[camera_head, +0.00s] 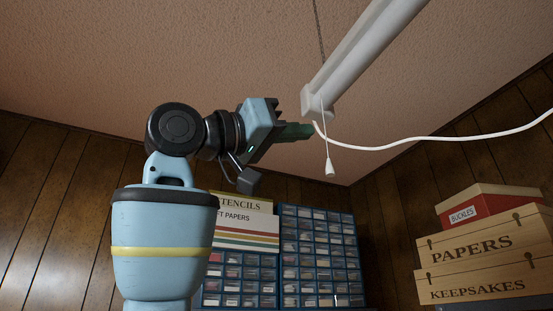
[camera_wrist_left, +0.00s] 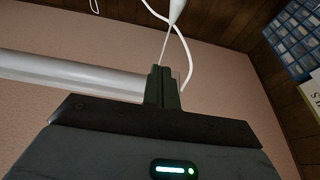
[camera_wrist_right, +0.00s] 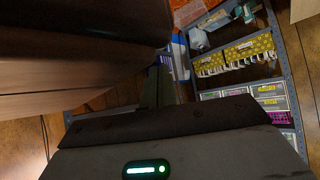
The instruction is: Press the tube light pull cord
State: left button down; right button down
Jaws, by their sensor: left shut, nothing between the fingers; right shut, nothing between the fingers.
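The tube light (camera_head: 362,52) hangs from the ceiling at the upper right of the head view. Its thin pull cord drops from the near end to a white bell-shaped pull (camera_head: 330,168). My left gripper (camera_head: 312,130) is raised beside the cord, with its shut, empty fingertips close to it on the left. In the left wrist view the cord and pull (camera_wrist_left: 176,10) show just beyond the fingertips (camera_wrist_left: 163,72). I cannot tell whether they touch. My right gripper (camera_wrist_right: 160,72) is shut and empty, low down near shelving, outside the head view.
A white power cable (camera_head: 430,139) curves from the light to the right. Blue drawer cabinets (camera_head: 320,255) and stencil boxes (camera_head: 245,222) stand behind my left arm. Wooden boxes (camera_head: 485,250) and a red box (camera_head: 480,205) are stacked at right. Shelves (camera_wrist_right: 235,40) lie beyond my right gripper.

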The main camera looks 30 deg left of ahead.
aim_at(327, 166)
pick_arm(q)
jog(key=shift+w+d+f, duration=0.5)
jog(key=shift+w+f, duration=0.2)
jog(key=shift+w+d+f, duration=0.5)
jog(key=shift+w+f, duration=0.15)
jog(key=shift+f, duration=0.05)
jog(key=shift+f, duration=0.1)
jog(key=shift+f, duration=1.35)
jog(key=s+a, duration=0.5)
jog(key=s, duration=0.2)
jog(key=shift+s+a+r, duration=0.35)
jog(key=shift+a+r, duration=0.05)
